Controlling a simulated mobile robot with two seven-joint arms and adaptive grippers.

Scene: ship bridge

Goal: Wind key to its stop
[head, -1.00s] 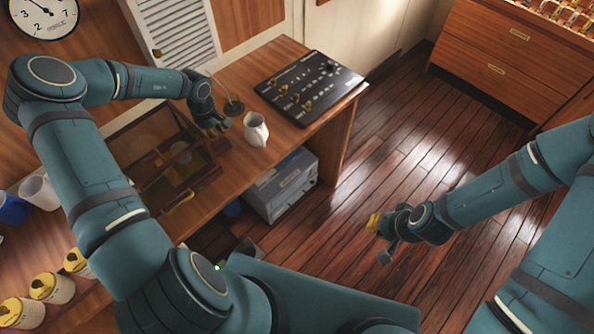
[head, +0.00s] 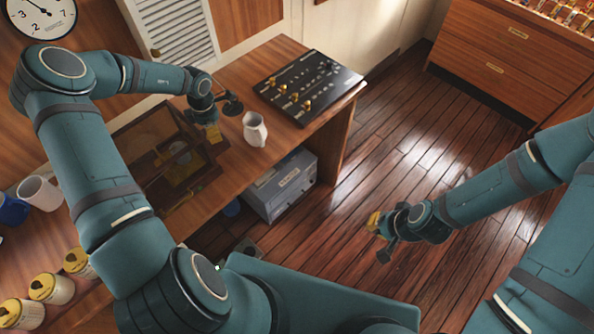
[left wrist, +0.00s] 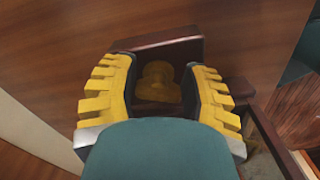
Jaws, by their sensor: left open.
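A brass-coloured key (left wrist: 158,82) with a rounded, lobed shape shows in the left wrist view, against a dark wooden block (left wrist: 160,50). My left gripper (left wrist: 160,88) is open, with one yellow-padded finger on each side of the key. I cannot tell whether either pad touches it. In the head view my left gripper (head: 213,134) is at the right end of a wood-and-glass case (head: 186,187), and the key is hidden there. My right gripper (head: 377,226) hangs over the floor, away from the case. Its finger opening is unclear.
A white jug (head: 255,129) stands close to the right of my left gripper. A black control panel (head: 308,87) lies farther along the desk (head: 222,176). Mugs (head: 40,193) and yellow-lidded jars (head: 52,289) are at the left. The floor is clear around my right gripper.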

